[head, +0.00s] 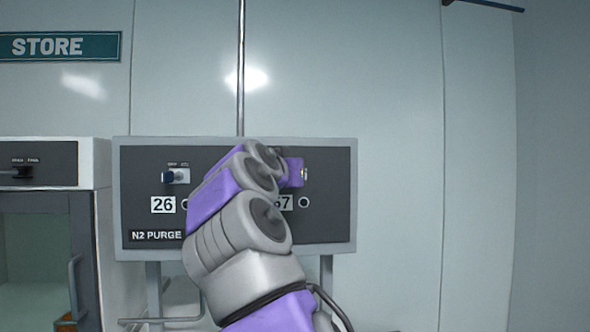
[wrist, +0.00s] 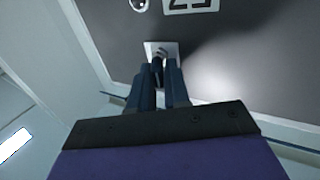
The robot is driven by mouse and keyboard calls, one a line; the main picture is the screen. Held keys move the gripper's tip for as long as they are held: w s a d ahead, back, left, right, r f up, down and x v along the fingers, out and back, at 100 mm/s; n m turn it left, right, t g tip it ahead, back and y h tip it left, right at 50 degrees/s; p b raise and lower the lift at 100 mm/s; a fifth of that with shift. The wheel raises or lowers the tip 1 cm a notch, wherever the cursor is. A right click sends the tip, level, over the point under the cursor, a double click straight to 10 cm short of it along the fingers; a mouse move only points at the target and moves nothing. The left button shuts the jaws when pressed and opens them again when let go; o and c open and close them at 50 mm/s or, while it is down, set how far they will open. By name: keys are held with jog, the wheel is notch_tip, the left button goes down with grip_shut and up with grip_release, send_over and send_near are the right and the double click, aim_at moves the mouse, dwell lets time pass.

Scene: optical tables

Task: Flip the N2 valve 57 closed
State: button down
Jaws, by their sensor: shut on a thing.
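The N2 valve 57 sits on the dark N2 purge panel (head: 337,215), above the partly covered 57 label (head: 287,202). In the head view my arm hides most of the valve, and only an edge of its pale plate (head: 306,174) shows. In the wrist view, where the label (wrist: 191,3) is upside down and cut off, the valve's plate (wrist: 151,46) and dark handle (wrist: 157,70) are visible. My gripper (wrist: 165,68) is at the plate with its two fingers shut on the handle. The handle's exact angle is hard to tell.
A glass-fronted cabinet (head: 100,180) stands left of the panel. The wall right of the panel is clear.

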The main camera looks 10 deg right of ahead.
jog(key=shift+a+m+h, duration=0.1)
jog(key=shift+m+h, duration=0.3)
dwell(0.3)
jog(key=c, duration=1.2)
grip_release()
jog(key=shift+a, duration=0.25)
jog(key=b+v, duration=0.1)
jog(key=v, duration=0.4)
jog(key=b+v, duration=0.1)
jog(key=v, duration=0.5)
jog(key=b+v, duration=0.2)
jog(key=v, duration=0.4)
jog(key=shift+a+r, duration=0.15)
jog(key=shift+a, duration=0.15)
